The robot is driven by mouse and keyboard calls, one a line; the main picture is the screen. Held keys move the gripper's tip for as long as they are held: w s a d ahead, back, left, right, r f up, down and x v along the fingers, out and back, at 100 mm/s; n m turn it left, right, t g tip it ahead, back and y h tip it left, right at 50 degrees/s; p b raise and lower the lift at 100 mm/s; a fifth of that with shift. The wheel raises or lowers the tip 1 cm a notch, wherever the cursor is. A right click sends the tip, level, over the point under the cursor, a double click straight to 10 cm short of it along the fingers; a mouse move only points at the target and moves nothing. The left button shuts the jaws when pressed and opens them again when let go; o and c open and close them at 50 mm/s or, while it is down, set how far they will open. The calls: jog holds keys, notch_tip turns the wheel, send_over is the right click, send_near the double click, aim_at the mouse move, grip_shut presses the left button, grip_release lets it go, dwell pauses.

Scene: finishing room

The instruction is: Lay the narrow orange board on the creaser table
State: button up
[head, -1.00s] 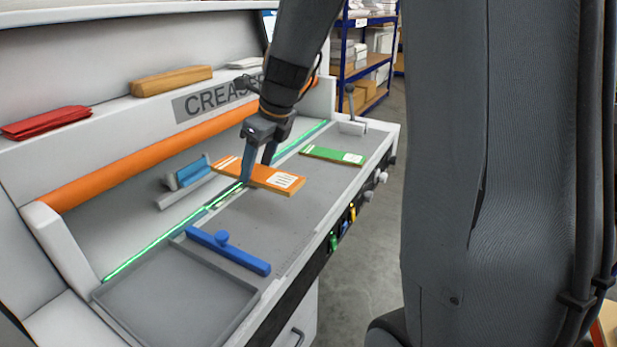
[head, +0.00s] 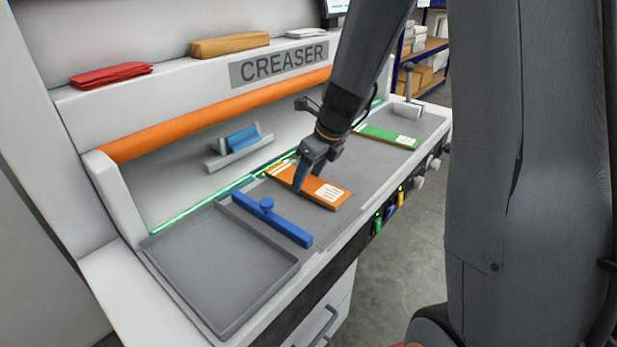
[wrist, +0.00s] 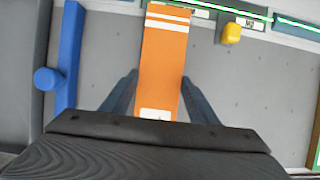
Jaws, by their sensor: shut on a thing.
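The narrow orange board (head: 281,176), with white stripes at one end and a white label at the other, lies flat and level at the creaser table's (head: 342,224) grey top. Whether it touches the top or is just above it, I cannot tell. My gripper (head: 302,183) is shut across the board's middle. In the wrist view the board (wrist: 164,55) runs between the two fingers of my gripper (wrist: 160,88), striped end away from me; its label is partly hidden by the gripper body.
A blue bar with a knob (head: 272,220) is left of the board, and a green board (head: 388,136) is to its right. An empty grey tray area (head: 222,268) is front left. A yellow block (wrist: 231,33) shows in the wrist view. A green line runs along the back.

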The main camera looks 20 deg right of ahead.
jog(key=shift+f, duration=0.2)
jog(key=o, duration=1.1)
jog(key=shift+c, duration=0.2)
jog(key=v, duration=1.2)
jog(key=shift+s, duration=0.1)
